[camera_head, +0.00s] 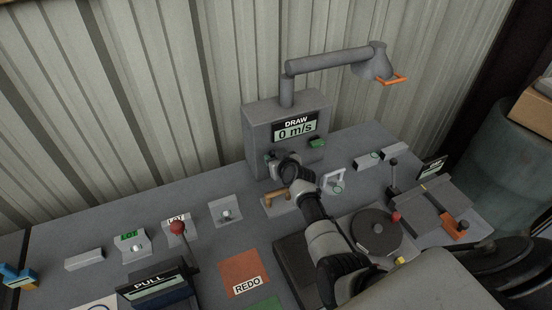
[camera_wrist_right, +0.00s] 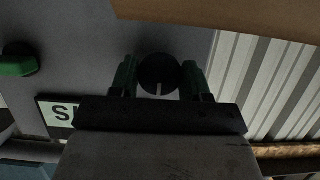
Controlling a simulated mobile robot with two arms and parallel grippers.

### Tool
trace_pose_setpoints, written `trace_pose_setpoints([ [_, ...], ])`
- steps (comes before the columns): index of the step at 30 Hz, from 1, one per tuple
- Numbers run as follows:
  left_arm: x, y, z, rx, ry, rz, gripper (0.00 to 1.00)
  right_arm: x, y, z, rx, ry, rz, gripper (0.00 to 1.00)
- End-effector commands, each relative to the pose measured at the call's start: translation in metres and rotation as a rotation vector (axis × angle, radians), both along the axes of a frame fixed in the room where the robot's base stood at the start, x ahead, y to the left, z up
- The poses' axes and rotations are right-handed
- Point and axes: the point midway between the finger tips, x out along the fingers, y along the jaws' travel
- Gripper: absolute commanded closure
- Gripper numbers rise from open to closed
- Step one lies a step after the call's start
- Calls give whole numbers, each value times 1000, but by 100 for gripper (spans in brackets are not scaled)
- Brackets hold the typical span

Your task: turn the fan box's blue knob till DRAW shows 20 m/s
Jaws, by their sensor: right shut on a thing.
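The grey fan box (camera_head: 262,130) stands at the back of the bench. Its DRAW display (camera_head: 295,128) reads 0 m/s. My right gripper (camera_head: 274,160) is at the lower left of the box front. In the wrist view, my right gripper (camera_wrist_right: 160,80) has its green-padded fingers on both sides of a round knob (camera_wrist_right: 158,73) and is shut on it. The knob looks dark there, with a pale mark; its blue does not show. In the head view the gripper mostly hides it. My left gripper is not in view.
A green control (camera_head: 317,142) sits right of the knob on the box. A grey duct arm (camera_head: 328,60) rises above it. Close by on the bench are a brown handle (camera_head: 276,197), a pale handle (camera_head: 334,180) and a red-balled lever (camera_head: 177,228). A ribbed wall stands behind.

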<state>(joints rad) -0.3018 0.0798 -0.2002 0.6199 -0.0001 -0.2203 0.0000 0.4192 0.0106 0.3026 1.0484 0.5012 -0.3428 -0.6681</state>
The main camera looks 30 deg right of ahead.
Motion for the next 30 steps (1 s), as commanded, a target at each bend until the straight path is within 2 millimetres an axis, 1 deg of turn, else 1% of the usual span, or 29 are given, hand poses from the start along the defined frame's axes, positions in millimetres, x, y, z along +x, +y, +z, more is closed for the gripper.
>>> trace_pose_setpoints([
  [8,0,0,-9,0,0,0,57,0,-1,-2,62,-5,0,77],
  [24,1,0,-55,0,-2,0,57,0,-2,-5,439,-25,1,77],
  [30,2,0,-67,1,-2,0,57,0,-2,-4,545,-30,1,77],
])
